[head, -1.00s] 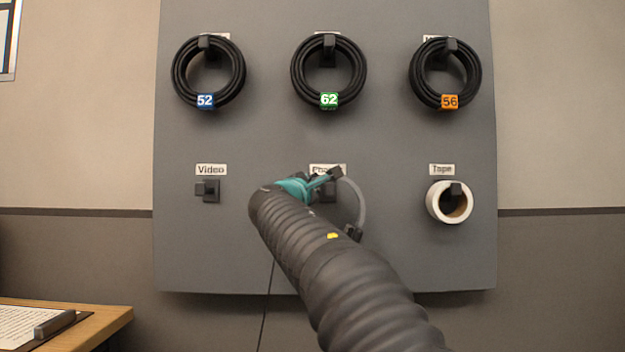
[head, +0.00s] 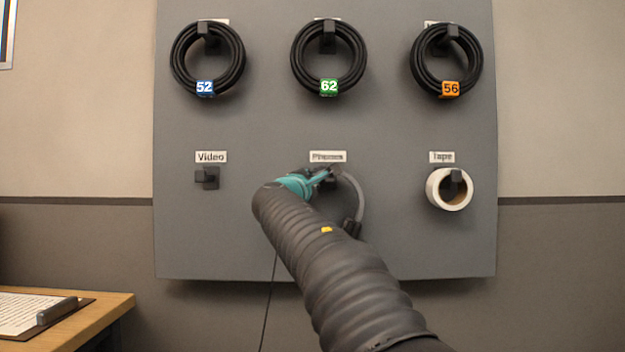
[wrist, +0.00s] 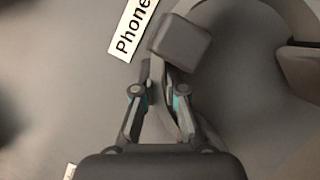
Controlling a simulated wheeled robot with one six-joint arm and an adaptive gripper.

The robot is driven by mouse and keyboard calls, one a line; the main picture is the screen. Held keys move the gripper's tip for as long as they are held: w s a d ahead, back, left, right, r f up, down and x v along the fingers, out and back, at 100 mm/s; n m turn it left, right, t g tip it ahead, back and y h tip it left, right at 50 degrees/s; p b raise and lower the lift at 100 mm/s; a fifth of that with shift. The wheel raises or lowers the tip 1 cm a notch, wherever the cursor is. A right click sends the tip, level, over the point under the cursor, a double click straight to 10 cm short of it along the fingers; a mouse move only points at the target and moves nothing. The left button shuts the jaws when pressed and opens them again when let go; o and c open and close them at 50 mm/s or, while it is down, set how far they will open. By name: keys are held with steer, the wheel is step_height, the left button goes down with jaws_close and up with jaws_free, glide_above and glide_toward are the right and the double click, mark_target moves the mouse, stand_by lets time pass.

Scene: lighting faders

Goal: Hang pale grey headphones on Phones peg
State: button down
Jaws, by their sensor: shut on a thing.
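The pale grey headphones (head: 360,196) show in the head view as a curved band with a dark ear cup low on its right side. My gripper (head: 328,174) is shut on the band just below the Phones label (head: 328,157). The Phones peg (head: 331,184) is mostly hidden behind my gripper. In the wrist view my gripper (wrist: 157,80) pinches the band, and the square peg end (wrist: 182,41) is right beside the fingertips. An ear cup (wrist: 302,70) shows at the right edge. I cannot tell whether the band rests on the peg.
The grey board (head: 240,240) holds several pegs. Black cable coils (head: 204,58) hang along the top row. The Video peg (head: 207,178) is empty, and a white tape roll (head: 450,205) hangs on the Tape peg. A wooden desk (head: 110,308) with a clipboard stands at lower left.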

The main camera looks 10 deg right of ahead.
steer(key=shift+f, duration=0.1)
steer(key=c, duration=1.2)
jaws_free()
steer(key=shift+a, duration=0.1)
